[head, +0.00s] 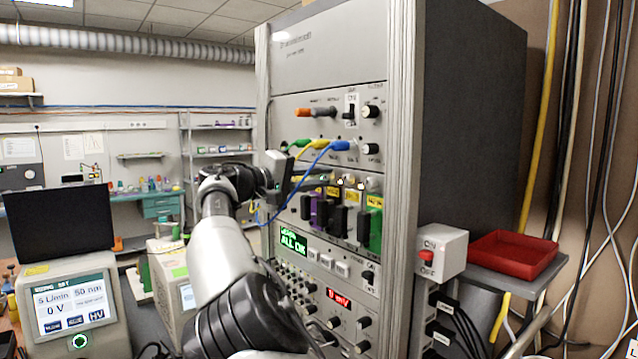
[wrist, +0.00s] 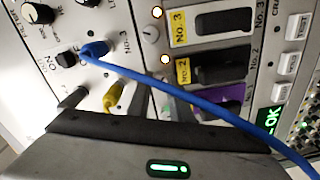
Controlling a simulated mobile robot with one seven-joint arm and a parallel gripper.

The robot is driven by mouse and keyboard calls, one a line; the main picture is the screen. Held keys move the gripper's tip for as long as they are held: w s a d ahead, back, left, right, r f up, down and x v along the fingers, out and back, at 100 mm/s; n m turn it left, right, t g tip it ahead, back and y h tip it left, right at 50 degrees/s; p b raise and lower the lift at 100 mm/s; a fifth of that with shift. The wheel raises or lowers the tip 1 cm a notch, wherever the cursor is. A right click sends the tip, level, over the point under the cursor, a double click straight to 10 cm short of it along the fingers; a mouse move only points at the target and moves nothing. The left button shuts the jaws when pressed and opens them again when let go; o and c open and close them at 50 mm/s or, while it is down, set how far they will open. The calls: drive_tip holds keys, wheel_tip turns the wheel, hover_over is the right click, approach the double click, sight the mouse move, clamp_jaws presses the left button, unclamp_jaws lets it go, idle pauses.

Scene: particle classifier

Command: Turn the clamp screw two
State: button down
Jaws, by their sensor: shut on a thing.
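My gripper (head: 322,179) reaches the rack's front panel from the left, at the row of small clamp screws above the numbered yellow labels. The clamp screw by No. 3 (wrist: 151,33) is free and in plain view.
A blue cable (wrist: 190,95) hangs from its plug across the panel, close to my gripper. A yellow plug (wrist: 114,95) is nearby. Black and purple modules (head: 318,209) project below the screws. A red tray (head: 512,256) stands to the right of the rack.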

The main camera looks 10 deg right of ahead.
drive_tip(key=m+b, duration=0.2)
drive_tip(key=m, duration=0.3)
drive_tip(key=shift+f+m, duration=0.1)
drive_tip(key=shift+m, duration=0.6)
drive_tip(key=c, duration=1.6)
unclamp_jaws()
drive_tip(key=v, duration=1.7)
drive_tip(key=shift+s+a+b, duration=0.15)
drive_tip(key=shift+s+b, duration=0.05)
drive_tip(key=shift+b, duration=0.15)
